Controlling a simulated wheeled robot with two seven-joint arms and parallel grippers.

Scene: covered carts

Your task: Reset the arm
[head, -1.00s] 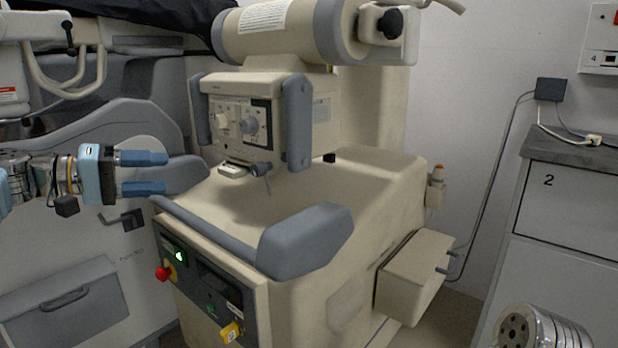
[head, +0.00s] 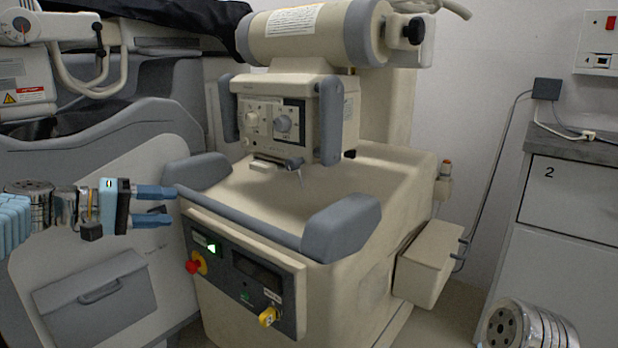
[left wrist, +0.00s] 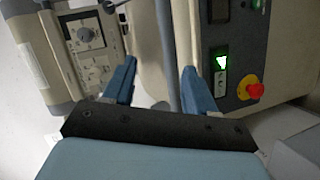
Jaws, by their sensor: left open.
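A beige mobile machine (head: 300,290) stands in the middle of the head view. It carries a thick horizontal cylinder arm (head: 300,35) on top and a control head (head: 290,120) below that. A grey handle bar (head: 250,239) runs along its front edge. My left gripper (head: 172,206) is open and empty, pointing right, by the bar's left end in the picture. In the left wrist view the open fingers (left wrist: 160,68) appear either side of the bar (left wrist: 166,40); I cannot tell whether it lies between them or beyond. My right gripper is out of view.
The front panel has a red knob (head: 195,264), a green-lit switch (head: 210,246) and a yellow key (head: 268,317). A large grey machine (head: 140,180) stands behind my left arm. A grey cabinet marked 2 (head: 570,200) is at the right.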

